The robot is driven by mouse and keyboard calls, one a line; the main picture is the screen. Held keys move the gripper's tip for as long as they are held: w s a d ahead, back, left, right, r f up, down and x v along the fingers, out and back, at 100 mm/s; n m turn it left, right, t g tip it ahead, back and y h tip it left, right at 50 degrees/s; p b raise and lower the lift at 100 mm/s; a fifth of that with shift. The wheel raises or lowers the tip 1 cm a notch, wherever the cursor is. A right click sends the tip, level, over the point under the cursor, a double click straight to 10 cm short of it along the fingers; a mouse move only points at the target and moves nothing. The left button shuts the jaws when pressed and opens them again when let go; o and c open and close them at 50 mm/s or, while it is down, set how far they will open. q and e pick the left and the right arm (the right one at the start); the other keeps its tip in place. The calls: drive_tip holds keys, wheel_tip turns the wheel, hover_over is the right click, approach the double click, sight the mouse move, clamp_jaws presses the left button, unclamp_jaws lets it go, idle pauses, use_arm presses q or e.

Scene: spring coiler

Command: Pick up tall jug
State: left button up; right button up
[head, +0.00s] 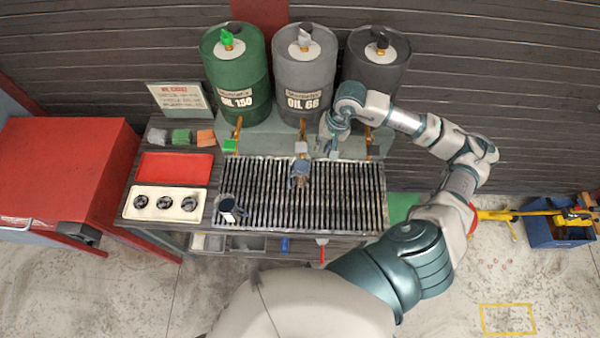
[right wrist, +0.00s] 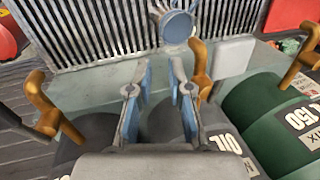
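Two small blue-grey jugs stand on the slatted drain grate (head: 345,195). One jug (head: 299,169) is near the grate's back edge, below the grey drum's tap. The other jug (head: 229,208), with a pale patch, is at the grate's front left corner. From above I cannot tell which is the tall one. My right gripper (head: 328,151) is behind and right of the back jug, apart from it. In the right wrist view, the right gripper (right wrist: 159,78) has its blue-padded fingers parted and empty, and a jug's round blue top (right wrist: 178,27) shows beyond them. My left gripper is out of view.
Green (head: 237,75), grey (head: 304,70) and dark (head: 376,65) oil drums stand behind the grate, with brass taps close to my right gripper. A red tray (head: 175,167) and a cream tray (head: 162,204) lie left. The grate's right half is clear.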

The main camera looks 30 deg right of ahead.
sight(298, 175)
drive_tip(key=p+x, duration=0.1)
drive_tip(key=x, duration=1.1)
drive_tip(key=shift+w, duration=0.2)
drive_tip(key=shift+r, duration=0.15)
clamp_jaws()
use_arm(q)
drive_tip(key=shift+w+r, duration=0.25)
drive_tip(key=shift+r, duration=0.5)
